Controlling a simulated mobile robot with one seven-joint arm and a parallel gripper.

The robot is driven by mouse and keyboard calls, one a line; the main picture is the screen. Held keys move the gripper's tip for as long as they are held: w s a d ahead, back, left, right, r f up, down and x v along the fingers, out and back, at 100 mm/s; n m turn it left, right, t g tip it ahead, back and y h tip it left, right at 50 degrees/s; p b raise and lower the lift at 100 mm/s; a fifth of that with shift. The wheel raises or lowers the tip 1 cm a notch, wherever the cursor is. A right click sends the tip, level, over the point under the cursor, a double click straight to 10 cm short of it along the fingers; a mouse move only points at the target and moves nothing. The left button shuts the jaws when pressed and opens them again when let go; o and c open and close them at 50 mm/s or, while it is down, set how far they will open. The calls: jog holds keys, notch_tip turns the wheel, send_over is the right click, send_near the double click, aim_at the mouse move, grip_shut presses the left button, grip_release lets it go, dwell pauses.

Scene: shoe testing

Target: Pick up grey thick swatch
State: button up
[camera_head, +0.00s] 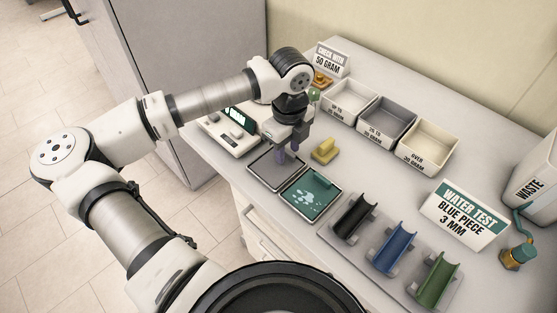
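My gripper (288,152) points down over the grey square tray (268,176) near the front edge of the counter. Its two dark purple fingers look apart, and I see nothing held between them. I cannot make out a grey thick swatch. The fingers and wrist cover the back part of the grey tray, so a grey piece there could be hidden. A yellow block-like piece (325,151) lies just right of the gripper.
A teal tray (303,203) with pale spots is beside the grey tray. A scale (232,137) stands left. Three labelled bins (388,122) line the back. Black, blue and green troughs (394,250) and a water test sign (464,215) are at right.

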grip_shut()
